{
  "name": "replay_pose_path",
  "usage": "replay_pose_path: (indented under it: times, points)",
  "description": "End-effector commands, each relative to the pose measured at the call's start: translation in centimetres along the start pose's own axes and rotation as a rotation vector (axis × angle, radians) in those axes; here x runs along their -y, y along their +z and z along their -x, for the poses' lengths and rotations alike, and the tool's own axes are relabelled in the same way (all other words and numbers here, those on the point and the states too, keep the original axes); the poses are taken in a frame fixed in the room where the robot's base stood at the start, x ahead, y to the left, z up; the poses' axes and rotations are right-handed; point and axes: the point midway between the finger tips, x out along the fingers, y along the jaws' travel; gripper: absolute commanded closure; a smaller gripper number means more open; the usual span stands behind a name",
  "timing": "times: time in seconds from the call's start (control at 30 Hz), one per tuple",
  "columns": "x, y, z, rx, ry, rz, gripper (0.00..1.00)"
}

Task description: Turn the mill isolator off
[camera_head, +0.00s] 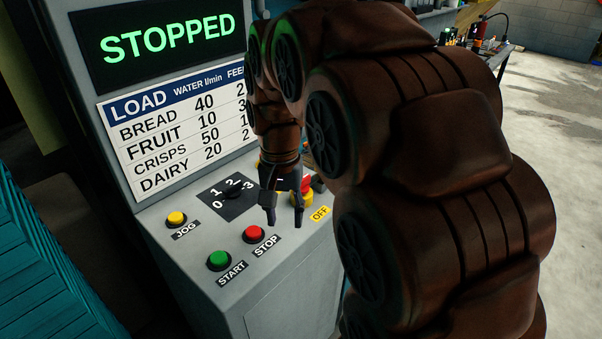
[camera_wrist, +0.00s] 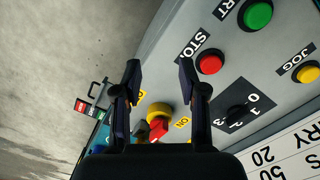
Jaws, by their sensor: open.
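The mill isolator is a red handle on a round yellow base (camera_head: 303,197), on the right side of the grey control panel (camera_head: 190,235). A yellow OFF label (camera_head: 320,213) lies in front of it. In the wrist view, the isolator (camera_wrist: 158,127) shows between my gripper's fingers, with a yellow ON label (camera_wrist: 183,122) beside it. Part of the handle is hidden, and I cannot tell its exact direction. My gripper (camera_head: 284,223) is open and empty, pointing down over the panel near the isolator. Its spread fingers also show in the wrist view (camera_wrist: 160,72).
A red STOP button (camera_head: 254,233), green START button (camera_head: 219,258), yellow JOG button (camera_head: 176,218) and black numbered dial (camera_head: 230,193) are close by on the panel. The screen (camera_head: 166,36) above reads STOPPED, over a load chart (camera_head: 175,122).

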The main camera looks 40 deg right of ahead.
Motion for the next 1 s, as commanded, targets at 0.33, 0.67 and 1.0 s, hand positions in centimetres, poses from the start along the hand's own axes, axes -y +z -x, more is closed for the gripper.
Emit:
replay_pose_path:
  times: [0.33, 0.67, 1.0]
  points:
    - [-0.3, -12.4, 3.4, -0.037, -0.037, -0.420, 0.58]
    - [-1.3, -17.5, 4.1, -0.051, -0.055, -0.600, 0.58]
    - [-1.3, -17.7, 1.7, -0.048, -0.054, -0.606, 0.58]
